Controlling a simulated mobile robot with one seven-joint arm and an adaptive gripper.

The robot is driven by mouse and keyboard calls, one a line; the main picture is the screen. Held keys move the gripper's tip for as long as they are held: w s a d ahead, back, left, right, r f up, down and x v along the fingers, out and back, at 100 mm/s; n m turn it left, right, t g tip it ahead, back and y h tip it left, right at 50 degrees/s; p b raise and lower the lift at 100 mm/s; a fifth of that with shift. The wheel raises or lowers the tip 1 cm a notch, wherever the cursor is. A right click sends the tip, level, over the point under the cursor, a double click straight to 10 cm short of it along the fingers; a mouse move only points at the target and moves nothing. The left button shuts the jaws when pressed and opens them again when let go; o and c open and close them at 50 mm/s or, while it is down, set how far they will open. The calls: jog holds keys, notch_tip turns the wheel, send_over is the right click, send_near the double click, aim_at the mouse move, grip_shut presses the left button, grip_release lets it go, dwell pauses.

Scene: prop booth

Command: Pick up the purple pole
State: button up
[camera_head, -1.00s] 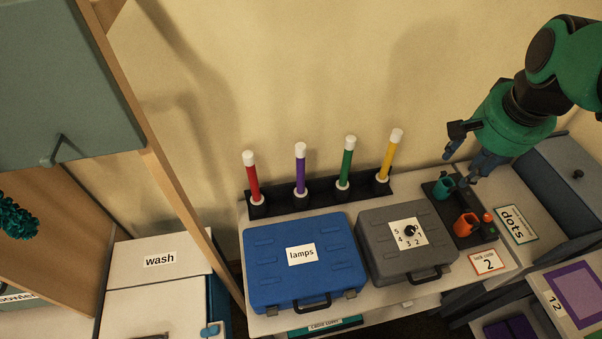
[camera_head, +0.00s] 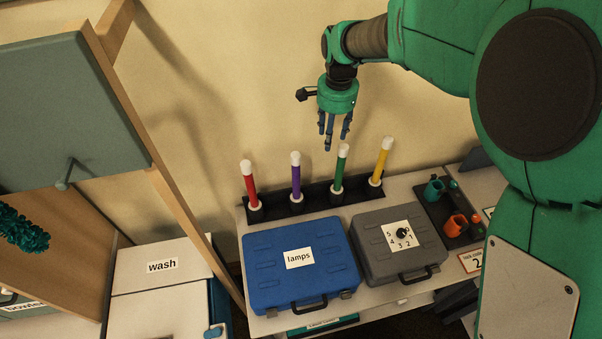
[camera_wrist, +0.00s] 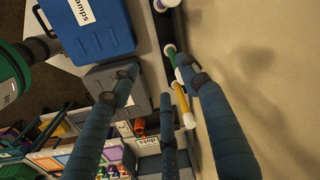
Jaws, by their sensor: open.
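The purple pole (camera_head: 296,176) stands upright in a black rack (camera_head: 318,196), with a white cap on top and a white collar at its base. It is second from the left, between the red pole (camera_head: 250,184) and the green pole (camera_head: 340,168). My gripper (camera_head: 334,142) is open and empty, pointing down above the rack, near the top of the green pole and to the right of the purple one. In the wrist view, the gripper's fingers (camera_wrist: 155,88) are spread; a purple piece (camera_wrist: 170,3) shows at the top edge, mostly cut off.
A yellow pole (camera_head: 382,163) stands at the rack's right end. A blue case (camera_head: 330,258) labelled "lamps" and a grey case (camera_head: 372,240) with a dial lie in front of the rack. The wall is close behind. A wooden-framed board (camera_head: 160,200) stands at left.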

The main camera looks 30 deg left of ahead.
jog(key=p, duration=0.1)
send_over(296, 171)
jog(key=w, duration=0.2)
jog(key=shift+m+g+h, duration=0.3)
jog(key=f, duration=0.7)
jog(key=shift+s+a, duration=0.2)
jog(key=shift+a, duration=0.2)
jog(key=shift+f, duration=0.1)
jog(key=shift+f+p, duration=0.3)
jog(key=shift+f, duration=3.95)
jog(key=shift+s+f+p, duration=0.2)
jog(key=shift+f+p, duration=0.1)
jog(key=shift+f, duration=2.3)
jog(key=shift+c, duration=0.3)
